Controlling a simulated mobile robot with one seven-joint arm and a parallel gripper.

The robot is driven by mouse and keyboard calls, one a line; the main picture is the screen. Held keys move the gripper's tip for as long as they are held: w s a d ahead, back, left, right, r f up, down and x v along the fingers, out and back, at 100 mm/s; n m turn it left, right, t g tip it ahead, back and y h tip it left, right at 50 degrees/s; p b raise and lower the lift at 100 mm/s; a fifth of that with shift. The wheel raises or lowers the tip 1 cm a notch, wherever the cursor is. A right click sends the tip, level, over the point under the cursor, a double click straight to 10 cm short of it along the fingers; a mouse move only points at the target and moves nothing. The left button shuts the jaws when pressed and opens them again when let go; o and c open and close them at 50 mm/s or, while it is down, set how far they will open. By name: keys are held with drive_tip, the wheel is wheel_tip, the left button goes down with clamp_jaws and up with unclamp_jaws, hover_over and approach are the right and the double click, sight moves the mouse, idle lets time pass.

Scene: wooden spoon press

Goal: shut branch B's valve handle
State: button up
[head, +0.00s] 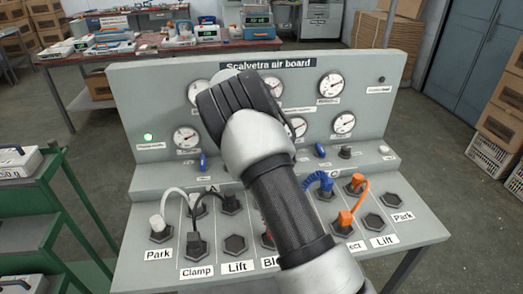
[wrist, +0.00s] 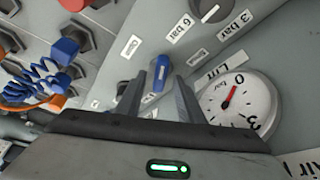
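A blue valve handle (wrist: 155,84) shows in the wrist view between the two fingers of my gripper (wrist: 160,76). Gaps show beside the handle, so the fingers look open around it. I cannot tell whether either finger touches it. No branch letter is readable beside it. In the head view, my arm covers the middle of the grey air board (head: 120,82) and hides my gripper's fingers. Two blue handles show there, one left of my arm (head: 203,162) and one to the right (head: 320,150).
A pressure gauge (wrist: 228,100) stands close to the fingers in the wrist view. Orange plugs (head: 346,218) and a coiled blue hose (head: 318,182) are on the lower panel, right of my arm. Black and white hoses are at left. A green shelf (head: 75,190) stands left.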

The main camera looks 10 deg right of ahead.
drive_tip(key=p+v, duration=0.1)
drive_tip(key=v, duration=1.6)
drive_tip(key=shift+p, duration=0.35)
drive_tip(key=shift+a, duration=0.1)
drive_tip(key=o, duration=0.5)
drive_tip(key=shift+f, duration=0.1)
drive_tip(key=o, duration=0.5)
drive_tip(key=d+f+n+y, duration=0.1)
drive_tip(key=d+n, duration=0.1)
drive_tip(key=d+n+y+b, duration=0.1)
drive_tip(key=d+n, duration=0.1)
drive_tip(key=s+d+f+n+y+b, duration=0.1)
drive_tip(key=d+n, duration=0.1)
drive_tip(key=n, duration=0.1)
drive_tip(key=shift+d+f, duration=0.15)
drive_tip(key=shift+f, duration=0.25)
drive_tip(key=shift+c, duration=0.2)
drive_tip(key=s+d+r+n+t+y+b, duration=0.2)
drive_tip(key=d+n+y, duration=0.15)
drive_tip(key=n, duration=0.75)
drive_tip(key=shift+h, duration=0.25)
drive_tip(key=b+x, duration=0.2)
drive_tip(key=x, duration=1.4)
drive_tip(key=shift+w+f+b, duration=0.15)
drive_tip(key=shift+f+b, duration=0.05)
drive_tip(key=shift+b, duration=0.15)
drive_tip(key=c, duration=1)
